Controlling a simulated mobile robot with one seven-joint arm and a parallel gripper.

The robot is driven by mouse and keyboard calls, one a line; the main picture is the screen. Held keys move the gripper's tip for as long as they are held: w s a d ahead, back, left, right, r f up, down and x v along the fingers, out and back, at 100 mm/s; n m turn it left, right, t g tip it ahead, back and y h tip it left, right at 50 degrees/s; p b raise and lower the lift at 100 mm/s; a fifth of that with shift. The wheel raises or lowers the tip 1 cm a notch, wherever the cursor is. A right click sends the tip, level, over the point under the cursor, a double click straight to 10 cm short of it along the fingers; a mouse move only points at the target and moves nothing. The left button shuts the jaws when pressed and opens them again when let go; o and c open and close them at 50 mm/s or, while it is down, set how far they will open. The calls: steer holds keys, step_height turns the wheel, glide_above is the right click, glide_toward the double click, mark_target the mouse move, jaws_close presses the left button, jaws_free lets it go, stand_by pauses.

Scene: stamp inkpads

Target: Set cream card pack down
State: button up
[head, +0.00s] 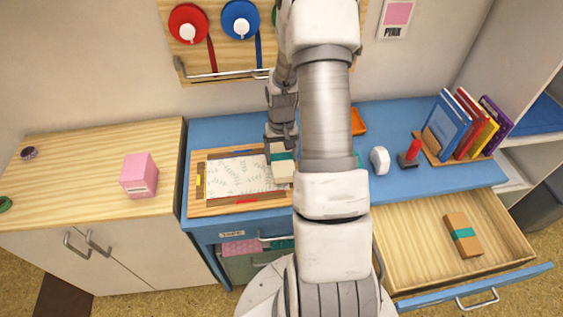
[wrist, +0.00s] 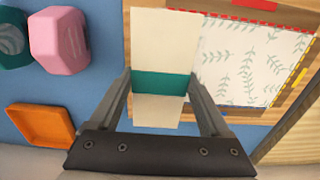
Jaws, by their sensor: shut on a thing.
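The cream card pack (wrist: 163,35) has a teal band around its middle. My gripper (wrist: 160,82) is shut on it at the band, one finger on each side. In the head view the pack (head: 282,172) hangs below my gripper (head: 281,148), at the right side of a wooden board (head: 222,209) with a leaf-patterned sheet (head: 235,177). In the wrist view the pack overlaps the board's edge and the sheet lies to its right. I cannot tell whether the pack touches the board. My arm hides the desk's middle in the head view.
An orange tray (wrist: 40,125) and a pink block (wrist: 58,40) are on the blue desk. A white object (head: 379,160), a red-handled stamp (head: 409,154) and books (head: 465,125) stand right. An open drawer (head: 415,235) holds a brown pack (head: 462,235). A pink box (head: 139,176) sits left.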

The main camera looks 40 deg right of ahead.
mark_target(281, 156)
steer(key=shift+f, duration=1.5)
steer(key=shift+f, duration=0.1)
steer(key=shift+f, duration=0.15)
steer(key=o, duration=1.4)
step_height(281, 156, up, 12)
steer(key=shift+r+p, duration=0.25)
steer(key=shift+p, duration=0.1)
steer(key=s+a+r+n+t+h, duration=0.1)
steer(key=s+a+r, duration=0.1)
steer(key=a+r, duration=0.5)
steer(key=s+a+r+n+t, duration=0.1)
steer(key=s+a+r+n, duration=0.2)
steer(key=r, duration=0.6)
steer(key=s+a+r+n+t+y, duration=0.1)
steer(key=s+a+r+t, duration=0.2)
steer(key=s+a+r, duration=0.4)
steer(key=s+a, duration=0.3)
steer(key=s, duration=0.1)
steer(key=shift+s+r+t, duration=0.3)
steer(key=shift+s+r, duration=0.1)
